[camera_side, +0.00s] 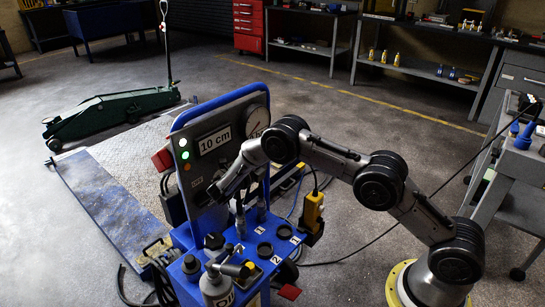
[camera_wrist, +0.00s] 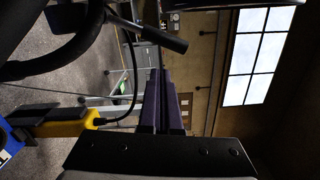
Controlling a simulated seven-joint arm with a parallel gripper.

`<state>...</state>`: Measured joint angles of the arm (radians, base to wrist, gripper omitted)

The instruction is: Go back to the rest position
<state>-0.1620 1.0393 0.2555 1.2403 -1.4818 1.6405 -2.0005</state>
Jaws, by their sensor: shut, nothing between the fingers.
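My gripper (camera_side: 217,191) is in front of the upright panel (camera_side: 213,125) of the blue cart, above its blue top. In the wrist view its two dark fingers (camera_wrist: 164,100) are together with nothing between them. The panel carries a "10 cm" label, a round gauge (camera_side: 257,121) and lit white and green lamps. The green trolley jack (camera_side: 115,108) stands on the floor behind the cart at the left, its handle upright. Whether the fingertips touch the panel cannot be told.
The blue cart top (camera_side: 225,262) holds several dark round sockets, numbered marks and a grey bottle (camera_side: 216,287). A yellow pendant (camera_side: 312,213) hangs at its right side and also shows in the wrist view (camera_wrist: 60,122). A grey bench (camera_side: 520,155) stands at the right. Open floor lies behind.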

